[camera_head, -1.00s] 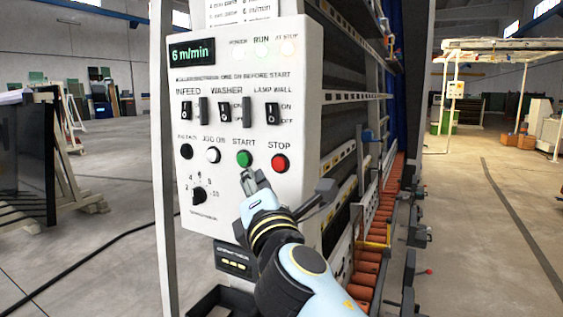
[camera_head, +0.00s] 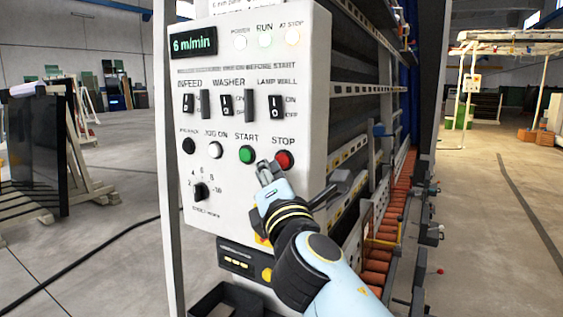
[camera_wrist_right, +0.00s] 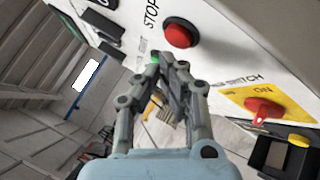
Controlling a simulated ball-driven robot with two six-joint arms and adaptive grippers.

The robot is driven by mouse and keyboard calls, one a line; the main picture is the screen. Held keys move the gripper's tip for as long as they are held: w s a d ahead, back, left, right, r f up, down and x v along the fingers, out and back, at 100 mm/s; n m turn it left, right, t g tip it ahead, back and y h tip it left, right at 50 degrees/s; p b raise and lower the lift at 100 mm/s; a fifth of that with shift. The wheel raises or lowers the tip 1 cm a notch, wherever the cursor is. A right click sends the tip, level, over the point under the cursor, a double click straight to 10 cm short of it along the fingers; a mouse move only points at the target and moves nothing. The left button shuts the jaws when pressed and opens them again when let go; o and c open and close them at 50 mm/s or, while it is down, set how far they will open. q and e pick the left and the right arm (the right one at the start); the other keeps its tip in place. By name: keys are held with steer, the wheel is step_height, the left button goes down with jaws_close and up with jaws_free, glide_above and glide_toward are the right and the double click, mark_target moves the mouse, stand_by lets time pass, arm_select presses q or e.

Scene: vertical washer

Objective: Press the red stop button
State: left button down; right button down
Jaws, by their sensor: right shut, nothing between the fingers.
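The red stop button (camera_head: 284,160) is on the white control panel (camera_head: 225,220), under the word STOP, to the right of the green start button (camera_head: 247,154). My right gripper (camera_head: 266,168) is shut and empty. In the head view its fingertips are just left of and slightly below the red button. In the right wrist view the red button (camera_wrist_right: 179,36) shows beyond the shut fingertips (camera_wrist_right: 168,60), which look apart from it. The exact gap to the panel is hard to tell. My left gripper is not in view.
Other controls crowd the panel: a speed knob (camera_head: 201,191), black rocker switches (camera_head: 226,105) and a white jog button (camera_head: 215,150). A red main switch (camera_wrist_right: 264,108) on a yellow plate shows in the right wrist view. Open floor lies to the right.

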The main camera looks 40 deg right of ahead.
stand_by(0.4)
steer(key=shift+d, duration=0.15)
stand_by(0.4)
steer(key=shift+w+d, duration=0.15)
steer(key=shift+d, duration=0.1)
steer(key=shift+w+d, duration=0.2)
steer(key=shift+d, duration=0.25)
stand_by(0.8)
steer(key=shift+a, duration=0.15)
steer(key=shift+s+a, duration=0.4)
steer(key=shift+a, duration=0.35)
